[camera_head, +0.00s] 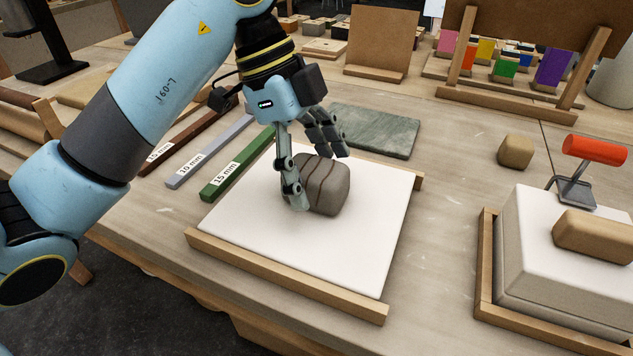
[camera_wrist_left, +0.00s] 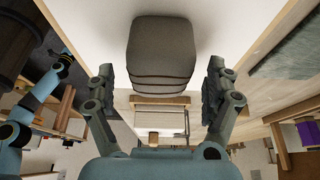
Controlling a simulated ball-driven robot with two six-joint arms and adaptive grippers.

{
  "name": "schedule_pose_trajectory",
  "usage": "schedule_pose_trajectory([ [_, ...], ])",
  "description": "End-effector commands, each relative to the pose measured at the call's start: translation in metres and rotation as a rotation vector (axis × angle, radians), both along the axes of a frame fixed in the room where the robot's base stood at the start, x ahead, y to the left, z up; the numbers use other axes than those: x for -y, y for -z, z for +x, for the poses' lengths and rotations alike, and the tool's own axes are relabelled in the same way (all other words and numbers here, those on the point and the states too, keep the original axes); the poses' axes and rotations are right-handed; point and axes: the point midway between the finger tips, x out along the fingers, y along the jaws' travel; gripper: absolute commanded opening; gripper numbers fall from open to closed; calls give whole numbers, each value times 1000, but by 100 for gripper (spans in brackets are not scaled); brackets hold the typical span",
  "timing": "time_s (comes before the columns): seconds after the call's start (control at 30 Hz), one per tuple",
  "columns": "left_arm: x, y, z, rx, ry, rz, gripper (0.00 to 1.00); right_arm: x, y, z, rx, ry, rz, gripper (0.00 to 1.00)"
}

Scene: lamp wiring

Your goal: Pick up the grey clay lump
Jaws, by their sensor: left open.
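The grey clay lump (camera_head: 328,187) is a rounded block with dark lines around it. It sits on a white board (camera_head: 255,215) with wooden rails. My left gripper (camera_head: 318,176) is open around the lump, with one finger at its near left side and the other at its far upper side. In the left wrist view, the lump (camera_wrist_left: 160,50) lies between the two spread fingers (camera_wrist_left: 160,85), with a gap on each side. My right gripper is not in the head view. A small blue arm, seemingly my right one, shows at the left of the wrist view; its jaws are unclear.
Labelled brown, grey and green (camera_head: 238,164) strips lie left of the board. A green slate (camera_head: 376,130) lies behind it. At right are a small tan lump (camera_head: 515,151), a red-handled tool (camera_head: 594,150) and a tan block (camera_head: 595,236) on a white slab (camera_head: 525,250).

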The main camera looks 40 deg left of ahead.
Motion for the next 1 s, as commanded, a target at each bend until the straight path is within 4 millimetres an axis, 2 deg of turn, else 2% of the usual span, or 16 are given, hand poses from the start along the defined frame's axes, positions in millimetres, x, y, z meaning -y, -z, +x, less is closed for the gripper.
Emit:
schedule_pose_trajectory([
  [0.27,2,5,0,1,0,1,87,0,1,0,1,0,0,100],
  [0.9,2,5,1,1,0,0,4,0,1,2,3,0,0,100],
  [1.0,2,4,1,3,1,0,2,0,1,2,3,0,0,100],
])
